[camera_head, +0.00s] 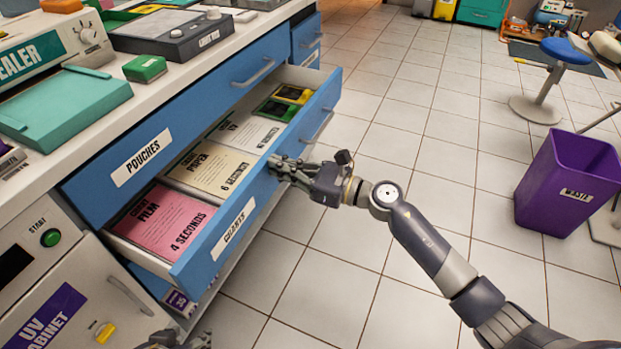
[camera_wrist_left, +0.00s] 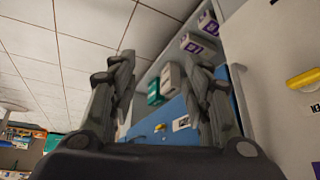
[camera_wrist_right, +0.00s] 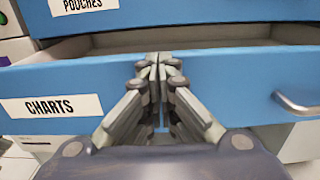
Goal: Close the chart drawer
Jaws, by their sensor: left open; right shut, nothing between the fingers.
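The chart drawer (camera_head: 200,270) is blue with a white CHARTS label and stands pulled out from the cabinet, below the POUCHES drawer. It holds a pink card (camera_head: 165,222), a cream card (camera_head: 212,167) and other charts. My right gripper (camera_head: 275,164) is shut and empty, its fingertips at the outer face of the drawer front, near its middle. In the right wrist view the closed fingertips (camera_wrist_right: 158,62) are against or just in front of the drawer front (camera_wrist_right: 210,85); contact is hard to tell. My left gripper (camera_wrist_left: 160,85) is open and empty, low beside the cabinet, mostly out of the head view.
The POUCHES drawer (camera_head: 180,120) above is shut. The counter carries a teal-lidded sealer (camera_head: 62,105) and a dark device (camera_head: 172,32). A UV cabinet (camera_head: 70,290) stands at lower left. A purple waste bin (camera_head: 565,185) and a blue stool (camera_head: 565,52) stand right. The tiled floor between is clear.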

